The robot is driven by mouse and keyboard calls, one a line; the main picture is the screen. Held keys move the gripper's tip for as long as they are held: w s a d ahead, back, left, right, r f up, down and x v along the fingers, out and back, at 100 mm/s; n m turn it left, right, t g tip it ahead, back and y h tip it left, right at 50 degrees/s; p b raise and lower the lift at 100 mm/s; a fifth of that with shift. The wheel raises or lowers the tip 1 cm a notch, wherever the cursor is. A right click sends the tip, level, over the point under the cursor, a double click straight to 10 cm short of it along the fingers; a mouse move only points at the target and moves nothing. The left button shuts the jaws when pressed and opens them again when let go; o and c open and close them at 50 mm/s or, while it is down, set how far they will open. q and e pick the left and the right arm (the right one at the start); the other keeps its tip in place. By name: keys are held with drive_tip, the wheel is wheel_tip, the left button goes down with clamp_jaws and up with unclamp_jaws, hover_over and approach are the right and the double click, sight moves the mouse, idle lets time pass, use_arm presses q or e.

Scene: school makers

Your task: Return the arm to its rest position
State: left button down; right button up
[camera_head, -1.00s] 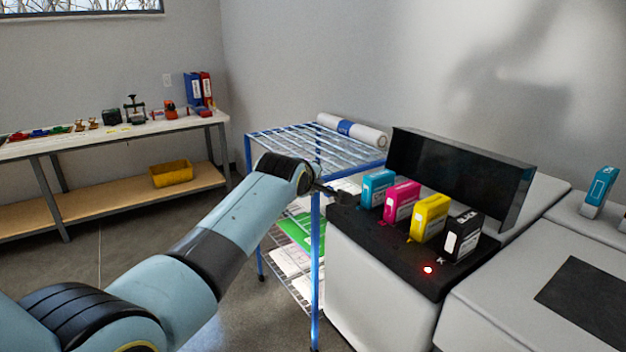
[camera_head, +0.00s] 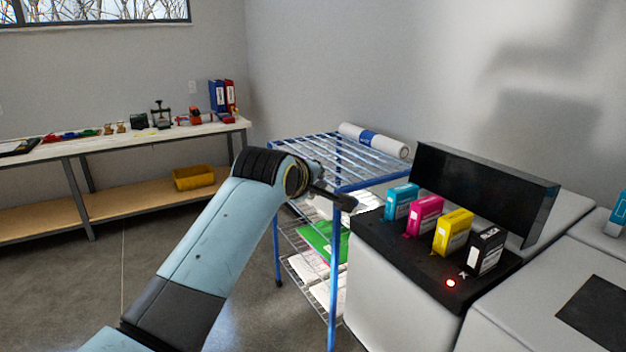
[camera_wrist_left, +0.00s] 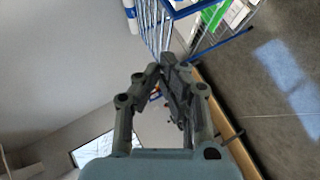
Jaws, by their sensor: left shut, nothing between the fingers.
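My left arm comes in from the lower left in the head view. Its gripper (camera_head: 345,200) is in front of the blue wire rack, just left of the printer's ink cartridges, and touches none of them. In the left wrist view the gripper (camera_wrist_left: 166,66) has its fingers together with nothing held between them. The rack shows beyond the fingertips there. My right gripper is in neither view.
The blue rack (camera_head: 334,270) holds papers and a green folder; a white roll (camera_head: 374,139) lies on top. The printer (camera_head: 400,300) carries cyan, magenta, yellow and black cartridges under a raised black lid (camera_head: 484,190). A workbench (camera_head: 110,148) stands at the back left. Floor between is clear.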

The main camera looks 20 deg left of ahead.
use_arm(q)
drive_tip(key=shift+s+r, duration=0.25)
drive_tip(key=shift+s, duration=0.2)
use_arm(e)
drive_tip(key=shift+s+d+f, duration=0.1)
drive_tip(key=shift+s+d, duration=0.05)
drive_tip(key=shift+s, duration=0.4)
